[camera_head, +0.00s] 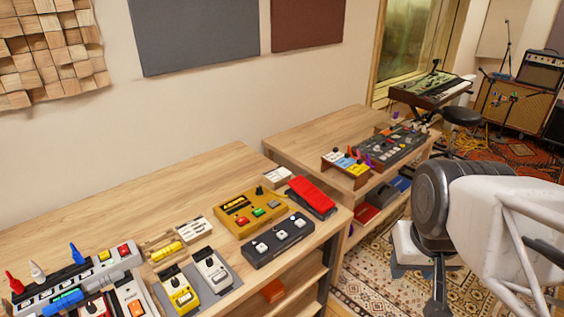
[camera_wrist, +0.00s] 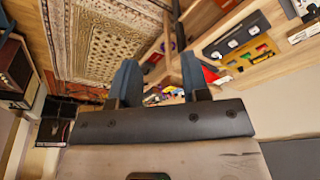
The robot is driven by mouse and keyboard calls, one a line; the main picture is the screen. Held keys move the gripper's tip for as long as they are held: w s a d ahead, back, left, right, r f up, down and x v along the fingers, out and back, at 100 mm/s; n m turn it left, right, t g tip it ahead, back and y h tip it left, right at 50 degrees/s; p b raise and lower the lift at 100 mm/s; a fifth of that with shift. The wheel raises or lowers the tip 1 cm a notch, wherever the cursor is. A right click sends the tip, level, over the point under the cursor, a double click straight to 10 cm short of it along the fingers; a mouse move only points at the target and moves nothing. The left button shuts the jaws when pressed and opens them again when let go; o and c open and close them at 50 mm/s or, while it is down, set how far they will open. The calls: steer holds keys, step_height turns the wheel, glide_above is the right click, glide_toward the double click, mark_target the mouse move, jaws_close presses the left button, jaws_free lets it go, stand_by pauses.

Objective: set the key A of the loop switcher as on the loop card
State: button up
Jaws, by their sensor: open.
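A dark box with three white keys (camera_head: 278,240), which looks like the loop switcher, sits near the front right of the near bench. It also shows in the wrist view (camera_wrist: 236,34). Its key letters are too small to read. A small white card-like piece with dark marks (camera_head: 277,177) lies behind it, and a similar one (camera_head: 193,230) lies to its left; I cannot tell which, if either, is the loop card. My gripper (camera_wrist: 160,78) is open and empty, its two blue fingers apart, away from the benches over the rug side.
A mustard box (camera_head: 249,211) stands behind the dark box and a red pedal (camera_head: 311,196) to its right. The back of the near bench is clear.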

jaws_close()
stand_by(1.8)
